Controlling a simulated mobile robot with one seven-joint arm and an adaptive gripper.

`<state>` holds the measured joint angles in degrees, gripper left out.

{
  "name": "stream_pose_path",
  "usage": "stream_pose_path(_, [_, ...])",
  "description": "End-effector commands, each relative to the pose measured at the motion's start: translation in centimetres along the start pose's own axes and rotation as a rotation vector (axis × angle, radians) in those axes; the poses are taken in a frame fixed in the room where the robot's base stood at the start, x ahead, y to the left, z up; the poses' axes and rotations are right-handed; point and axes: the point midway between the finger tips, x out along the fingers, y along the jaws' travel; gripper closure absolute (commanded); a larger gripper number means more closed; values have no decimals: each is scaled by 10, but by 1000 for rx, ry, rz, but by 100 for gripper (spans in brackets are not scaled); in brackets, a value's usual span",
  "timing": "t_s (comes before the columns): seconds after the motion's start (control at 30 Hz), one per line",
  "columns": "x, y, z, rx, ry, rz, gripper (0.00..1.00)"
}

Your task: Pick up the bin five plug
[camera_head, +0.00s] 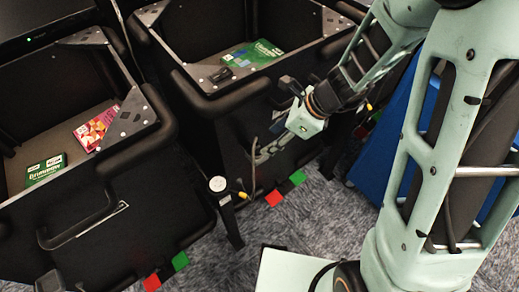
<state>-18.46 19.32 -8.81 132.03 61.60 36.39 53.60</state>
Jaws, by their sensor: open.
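My gripper (268,145) hangs at the front wall of the right black bin (190,95), outside its rim. Its thin grey fingers are dark against the wall; they look apart, with nothing seen between them. No bin number can be read, so I cannot tell which bin is five. In the right bin lie a green box (262,48) and a small dark item (221,75) near the front left corner. I cannot tell whether this item is a plug. The left black bin (150,135) holds a green box (46,168) and a pink-red box (96,126).
A short black post with a pale round cap (218,184) stands in front of the bins, beside a small yellow part (243,195). Grey carpet (300,225) is open in front. A blue panel (378,165) stands at right.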

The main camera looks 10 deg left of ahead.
Motion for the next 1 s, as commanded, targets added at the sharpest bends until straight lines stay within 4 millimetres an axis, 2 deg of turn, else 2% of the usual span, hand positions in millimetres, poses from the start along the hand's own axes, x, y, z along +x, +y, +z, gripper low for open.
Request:
stream_pose_path(0.03, [12,0,-2,0,1,1,51])
stream_pose_path(0.27, [30,-1,-1,-1,1,-1,51])
stream_pose_path(0.6, [76,-4,3,-1,2,-2,51])
stream_pose_path(0.9, [78,-5,4,1,2,-4,51])
stream_pose_path(1.0, [78,-5,4,1,2,-4,60])
